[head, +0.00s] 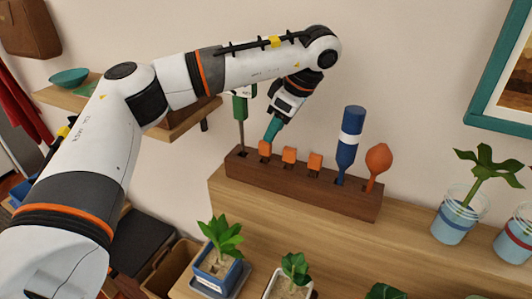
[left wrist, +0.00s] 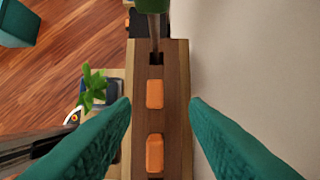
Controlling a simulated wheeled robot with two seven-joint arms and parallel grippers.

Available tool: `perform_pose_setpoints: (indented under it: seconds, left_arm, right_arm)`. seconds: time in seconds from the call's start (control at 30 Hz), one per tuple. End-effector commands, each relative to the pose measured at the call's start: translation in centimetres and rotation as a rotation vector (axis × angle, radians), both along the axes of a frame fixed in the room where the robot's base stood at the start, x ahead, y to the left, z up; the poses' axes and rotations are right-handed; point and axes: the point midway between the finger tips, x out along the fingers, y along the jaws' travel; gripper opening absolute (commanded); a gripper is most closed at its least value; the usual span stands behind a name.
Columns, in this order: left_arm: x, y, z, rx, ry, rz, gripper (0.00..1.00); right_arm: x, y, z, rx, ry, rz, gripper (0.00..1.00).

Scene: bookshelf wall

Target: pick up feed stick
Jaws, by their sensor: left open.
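Three short orange sticks stand in a row in a dark wooden holder (head: 300,187): a left one (head: 265,148), a middle one (head: 289,155) and a right one (head: 315,161). I take these for the feed sticks; no label shows. My left gripper (head: 272,130) is just above the left stick. In the left wrist view, its teal fingers (left wrist: 159,104) are open and empty, apart on either side of the holder (left wrist: 176,75). Two orange sticks show between them, an upper one (left wrist: 155,94) and a lower one (left wrist: 155,152). My right gripper is not in view.
A green-handled tool (head: 240,108) stands in the holder's left end. A blue tool (head: 349,140) and an orange bulb-ended tool (head: 377,163) stand at its right. Glasses with cuttings (head: 454,222) are farther right. Potted plants (head: 218,265) stand in front, lower down. The wall is close behind.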

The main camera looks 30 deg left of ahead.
Motion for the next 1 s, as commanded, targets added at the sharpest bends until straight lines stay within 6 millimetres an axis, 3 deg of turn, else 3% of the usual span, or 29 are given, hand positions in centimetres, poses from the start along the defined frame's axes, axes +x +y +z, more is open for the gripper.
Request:
perform_pose_setpoints:
  seconds: [0.17, 0.6, 0.87, 1.0]
  left_arm:
    - [-0.1, 0.7, -1.7, -0.001, 0.0, 0.0, 0.41]
    - [-0.9, 2.4, -6.2, 0.0, 0.001, 0.0, 0.41]
    - [-0.9, 2.5, -6.6, -0.001, -0.002, -0.001, 0.41]
    - [-0.9, 2.5, -6.6, 0.0, -0.002, -0.001, 0.23]
  right_arm:
    - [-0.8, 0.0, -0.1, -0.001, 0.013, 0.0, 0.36]
    - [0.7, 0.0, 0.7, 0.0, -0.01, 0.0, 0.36]
    - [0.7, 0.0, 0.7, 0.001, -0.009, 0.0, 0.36]
    - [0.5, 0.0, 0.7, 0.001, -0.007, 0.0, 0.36]
